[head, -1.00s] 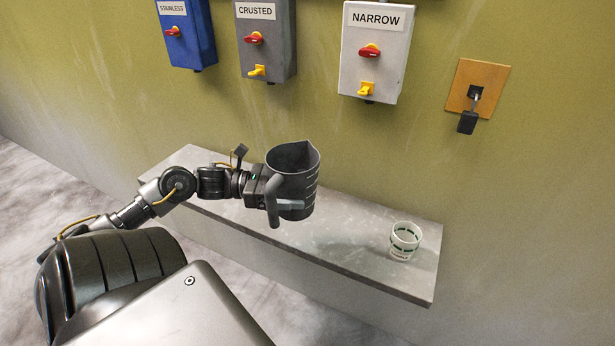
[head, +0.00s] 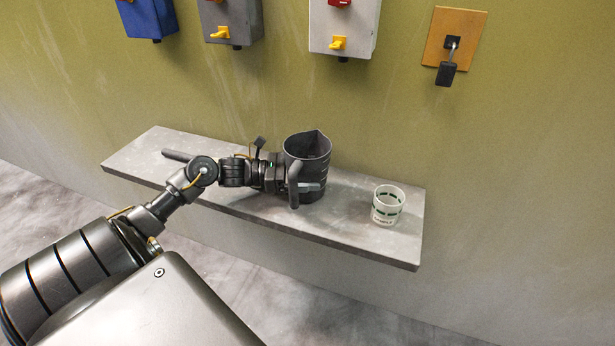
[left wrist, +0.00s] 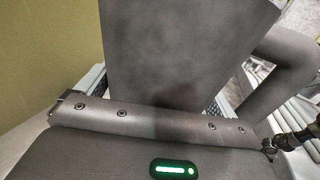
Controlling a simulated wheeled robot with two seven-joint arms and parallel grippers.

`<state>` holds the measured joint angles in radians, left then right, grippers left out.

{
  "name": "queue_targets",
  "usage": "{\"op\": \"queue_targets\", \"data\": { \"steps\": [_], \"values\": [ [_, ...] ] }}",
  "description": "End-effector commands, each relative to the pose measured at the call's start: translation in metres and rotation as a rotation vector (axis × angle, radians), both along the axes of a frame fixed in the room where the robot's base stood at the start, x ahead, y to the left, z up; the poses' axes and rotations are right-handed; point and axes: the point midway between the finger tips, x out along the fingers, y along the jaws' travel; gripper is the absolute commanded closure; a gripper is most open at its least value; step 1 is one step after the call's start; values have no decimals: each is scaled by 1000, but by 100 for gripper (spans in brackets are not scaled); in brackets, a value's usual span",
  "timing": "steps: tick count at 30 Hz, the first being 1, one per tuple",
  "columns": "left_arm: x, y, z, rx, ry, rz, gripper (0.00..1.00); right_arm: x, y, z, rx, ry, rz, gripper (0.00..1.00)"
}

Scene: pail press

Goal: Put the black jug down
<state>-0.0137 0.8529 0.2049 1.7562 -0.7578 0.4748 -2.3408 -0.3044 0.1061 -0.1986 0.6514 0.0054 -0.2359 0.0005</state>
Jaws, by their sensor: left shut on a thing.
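The black jug (head: 308,165) is upright at the middle of the grey shelf (head: 235,205) in the head view, with its handle toward me. My left gripper (head: 300,187) is shut on the jug's body, low on its side. I cannot tell whether the jug's base touches the shelf. In the left wrist view the jug (left wrist: 180,60) fills the space between the fingers, and its handle curves off to the right. The jug's underside is hidden. My right gripper is not in view.
A white cup with green marks (head: 388,206) stands on the shelf right of the jug. A dark bar (head: 178,156) shows at the shelf's left. Switch boxes (head: 343,28) and a lever on an orange plate (head: 447,72) are on the wall above. Bare shelf lies between jug and cup.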

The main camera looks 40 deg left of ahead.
Motion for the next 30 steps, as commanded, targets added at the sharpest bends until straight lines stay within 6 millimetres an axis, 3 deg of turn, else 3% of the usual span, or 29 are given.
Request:
{"op": "queue_targets", "data": {
  "steps": [4, 17, 18, 30],
  "values": [
    [0, 1, -10, -2, -4, 1, 37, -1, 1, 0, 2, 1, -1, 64],
    [0, 1, -14, 1, -6, 1, 37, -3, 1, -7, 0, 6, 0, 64],
    [0, 1, -13, 1, -3, 1, 3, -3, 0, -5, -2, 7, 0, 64],
    [-5, 6, -13, 2, -1, 3, 0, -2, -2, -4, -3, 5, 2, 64]
  ]
}}
